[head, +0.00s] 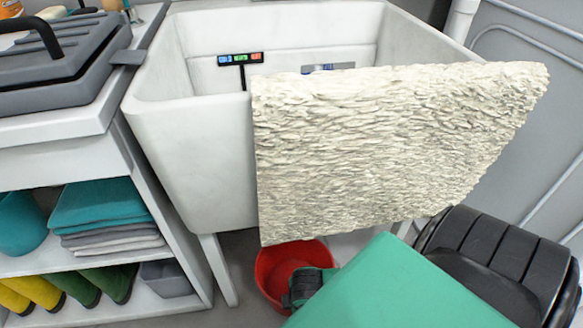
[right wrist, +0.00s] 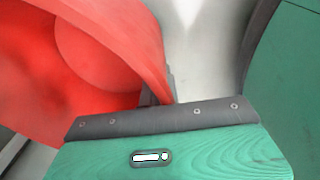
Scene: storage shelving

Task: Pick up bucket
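A red bucket (head: 277,268) stands low under the front of the sink in the head view, its upper edge partly covered by a pale slab. My right gripper (head: 308,284), dark with a green arm behind it, is at the bucket's right side and hides part of it. In the right wrist view the red bucket (right wrist: 105,45) fills the upper left. Its rim runs down to a narrow dark finger of the gripper (right wrist: 171,84). The rim and finger overlap there, but I cannot tell whether the finger grips it. My left gripper is not in view.
A white sink (head: 185,150) stands behind the bucket. A cream, rough-textured slab (head: 380,140) spans the space in front of it. A shelf (head: 90,258) with folded towels (head: 105,215) and boots stands left. A black ridged object (head: 500,255) is at right.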

